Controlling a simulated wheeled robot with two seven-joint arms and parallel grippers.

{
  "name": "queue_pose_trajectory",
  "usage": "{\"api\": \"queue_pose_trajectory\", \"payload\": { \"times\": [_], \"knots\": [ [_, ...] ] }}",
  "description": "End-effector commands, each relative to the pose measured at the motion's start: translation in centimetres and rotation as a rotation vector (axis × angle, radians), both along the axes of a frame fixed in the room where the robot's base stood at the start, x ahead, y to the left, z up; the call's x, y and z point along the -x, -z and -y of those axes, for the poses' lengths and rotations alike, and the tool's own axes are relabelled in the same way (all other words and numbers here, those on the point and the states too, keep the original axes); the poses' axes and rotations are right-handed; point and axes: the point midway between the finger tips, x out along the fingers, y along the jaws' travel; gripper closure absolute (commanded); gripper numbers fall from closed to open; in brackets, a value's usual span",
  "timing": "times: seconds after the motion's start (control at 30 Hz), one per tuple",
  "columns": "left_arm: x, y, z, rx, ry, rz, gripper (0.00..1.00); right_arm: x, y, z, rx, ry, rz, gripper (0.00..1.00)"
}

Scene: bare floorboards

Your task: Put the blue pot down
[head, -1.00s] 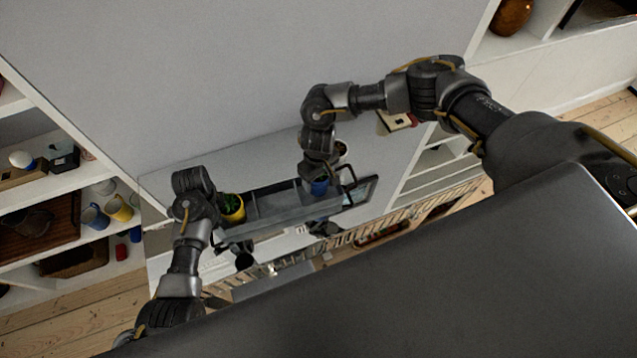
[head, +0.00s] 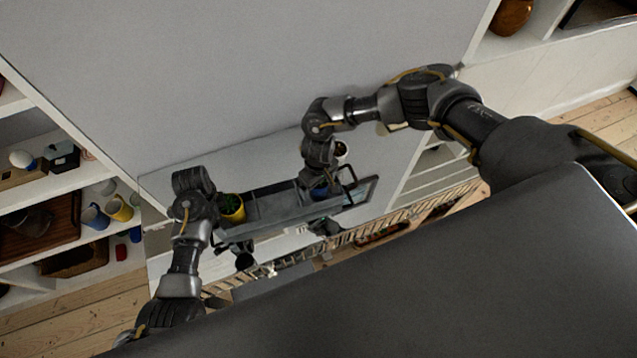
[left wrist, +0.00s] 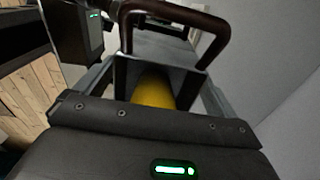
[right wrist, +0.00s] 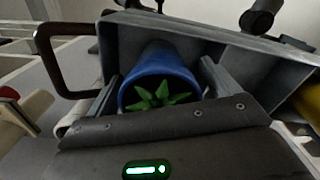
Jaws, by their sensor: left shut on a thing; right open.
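The blue pot (right wrist: 160,75), with a green spiky plant, stands in the end compartment of a grey divided tray (head: 265,200). It also shows in the head view (head: 320,191), partly hidden by my right arm. My right gripper (right wrist: 163,85) is open, with its fingers on either side of the blue pot. A yellow pot (head: 231,208) with a green plant is at the tray's other end. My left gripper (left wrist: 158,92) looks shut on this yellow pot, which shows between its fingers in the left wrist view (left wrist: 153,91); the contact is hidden.
The tray has dark handles (left wrist: 175,12) at its ends. Shelves at the left hold a blue mug (head: 95,216), a yellow mug (head: 119,208) and other items. A large pale panel rises behind the tray. Bare floorboards (head: 75,325) show at lower left.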

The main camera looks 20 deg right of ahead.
Motion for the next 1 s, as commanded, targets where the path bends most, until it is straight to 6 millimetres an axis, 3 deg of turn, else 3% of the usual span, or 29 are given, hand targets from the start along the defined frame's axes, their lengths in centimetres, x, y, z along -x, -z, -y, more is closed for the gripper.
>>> {"api": "queue_pose_trajectory", "payload": {
  "times": [0.27,0.7,1.0],
  "knots": [
    [0.0,0.0,0.0,0.000,0.000,0.000,0.39,-0.1,-1.0,0.0,-0.001,0.000,0.001,0.12],
    [0.0,0.0,0.0,0.000,0.000,0.001,0.39,-0.1,-9.6,-0.1,-0.002,-0.002,0.003,0.12],
    [0.0,0.0,0.0,0.000,0.000,0.001,0.39,0.0,-12.2,0.0,-0.001,0.000,0.001,0.12]
  ]
}}
